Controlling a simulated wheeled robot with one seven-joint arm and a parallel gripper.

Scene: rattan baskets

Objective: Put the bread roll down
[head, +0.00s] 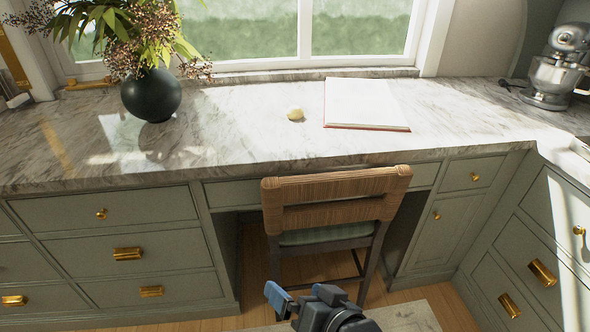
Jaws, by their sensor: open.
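A small pale yellow, rounded bread roll (295,114) rests on the marble countertop (235,130), just left of an open book. My gripper (277,298) shows at the bottom middle of the head view, low in front of the chair and well below and apart from the roll. It is open, and I see nothing held in it. Its fingertips are only partly visible.
A wicker-backed chair (335,190) stands at the counter between me and the roll. The open book (364,103) lies right of the roll. A dark vase (151,95) with a plant stands left, a stand mixer (556,75) far right. Counter around the roll is clear.

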